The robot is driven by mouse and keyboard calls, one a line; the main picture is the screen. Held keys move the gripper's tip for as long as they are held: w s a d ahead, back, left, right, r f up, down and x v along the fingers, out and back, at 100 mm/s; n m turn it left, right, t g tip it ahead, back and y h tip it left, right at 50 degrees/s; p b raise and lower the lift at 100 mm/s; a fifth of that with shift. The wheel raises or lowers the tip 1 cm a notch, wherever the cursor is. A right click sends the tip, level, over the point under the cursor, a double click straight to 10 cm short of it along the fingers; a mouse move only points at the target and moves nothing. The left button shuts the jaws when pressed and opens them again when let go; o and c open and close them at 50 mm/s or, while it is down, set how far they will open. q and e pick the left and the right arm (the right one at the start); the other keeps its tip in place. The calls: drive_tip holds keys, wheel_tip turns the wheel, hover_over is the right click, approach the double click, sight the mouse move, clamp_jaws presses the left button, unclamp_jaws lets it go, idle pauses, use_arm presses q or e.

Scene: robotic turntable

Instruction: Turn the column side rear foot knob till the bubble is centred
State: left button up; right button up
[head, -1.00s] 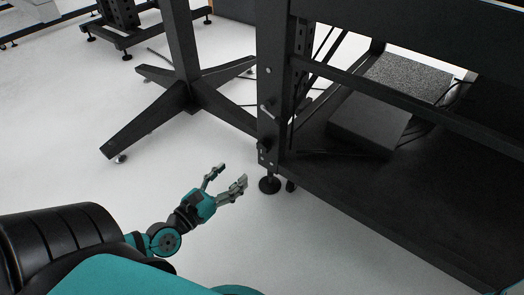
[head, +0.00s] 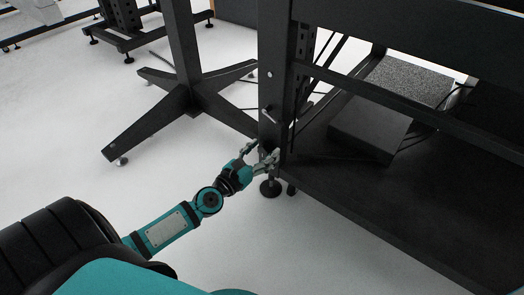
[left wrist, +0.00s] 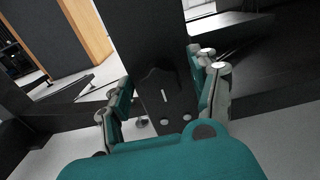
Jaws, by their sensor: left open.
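The dark frame's near corner post (head: 276,85) stands on a round black foot (head: 270,188). My left gripper (head: 262,155) is at the lower end of this post, just above the foot, with its fingers apart. In the left wrist view the open fingers (left wrist: 165,78) lie on either side of the dark post (left wrist: 150,35), and nothing is seen clamped between them. A dark raised shape (left wrist: 158,78) shows on the post between the fingers; I cannot tell if it is the knob or if a finger touches it. No bubble level can be made out. My right gripper is not in view.
A dark column with splayed legs (head: 145,128) stands left of the frame. A lower shelf (head: 430,200) carries a dark box (head: 370,130) and cables. A rail (head: 400,98) crosses above the shelf. The pale floor at front is clear.

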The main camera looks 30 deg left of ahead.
use_arm(q)
drive_tip(key=c, duration=1.1)
